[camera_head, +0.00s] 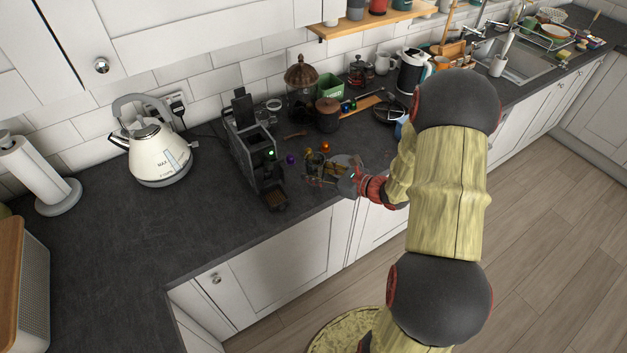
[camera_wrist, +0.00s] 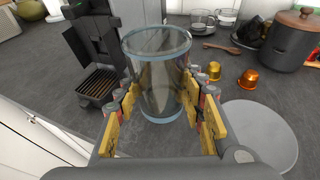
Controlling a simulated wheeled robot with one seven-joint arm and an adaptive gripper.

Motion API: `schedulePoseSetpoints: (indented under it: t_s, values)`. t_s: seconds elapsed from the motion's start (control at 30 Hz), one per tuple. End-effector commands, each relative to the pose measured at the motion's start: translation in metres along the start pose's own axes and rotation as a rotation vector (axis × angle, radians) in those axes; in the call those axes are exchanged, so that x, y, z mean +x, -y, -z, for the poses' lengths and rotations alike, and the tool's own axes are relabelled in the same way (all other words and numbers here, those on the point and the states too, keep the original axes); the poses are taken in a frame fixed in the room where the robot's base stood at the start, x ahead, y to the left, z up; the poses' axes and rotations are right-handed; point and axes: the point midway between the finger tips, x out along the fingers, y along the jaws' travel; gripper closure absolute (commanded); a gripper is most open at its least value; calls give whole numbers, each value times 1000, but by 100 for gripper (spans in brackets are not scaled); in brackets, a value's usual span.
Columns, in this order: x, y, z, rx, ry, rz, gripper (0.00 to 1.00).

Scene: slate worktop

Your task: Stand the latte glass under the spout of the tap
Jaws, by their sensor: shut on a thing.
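The latte glass (camera_wrist: 155,80) is a clear, empty-looking tumbler, upright between the yellow finger pads of my gripper (camera_wrist: 160,118) in the wrist view. My gripper is shut on it from both sides. In the head view the glass (camera_head: 314,162) is small and partly hidden among my fingers, just right of the coffee machine. I cannot tell whether its base touches the worktop. The chrome tap (camera_head: 490,26) is far off at the upper right, behind the sink (camera_head: 528,62); its spout is too small to make out clearly.
The black coffee machine (camera_head: 250,145) stands close to the left of the glass. Coffee capsules (camera_wrist: 247,78), a grey disc (camera_wrist: 262,130) and a lidded pot (camera_wrist: 291,40) lie to the right. A kettle (camera_head: 160,155), a black-and-white jug (camera_head: 412,70) and a dish rack (camera_head: 550,38) also stand along the worktop.

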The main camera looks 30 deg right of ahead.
Motion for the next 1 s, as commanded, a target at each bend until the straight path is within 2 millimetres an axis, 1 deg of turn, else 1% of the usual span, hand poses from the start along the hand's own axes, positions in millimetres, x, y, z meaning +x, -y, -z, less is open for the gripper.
schedulePoseSetpoints:
  t_s: [0.17, 0.3, 0.4, 0.63, 0.77, 0.8, 1.0]
  values:
    - [11, 3, 7, -1, 1, 0, 92]
    - [18, 4, 28, 2, 0, -1, 92]
    - [21, 5, 36, -1, 2, 1, 92]
    - [20, 5, 35, -2, 2, 1, 92]
    - [21, 5, 39, -2, 2, 1, 92]
    - [21, 5, 40, -1, 1, 1, 60]
    - [21, 4, 39, -1, 1, 1, 49]
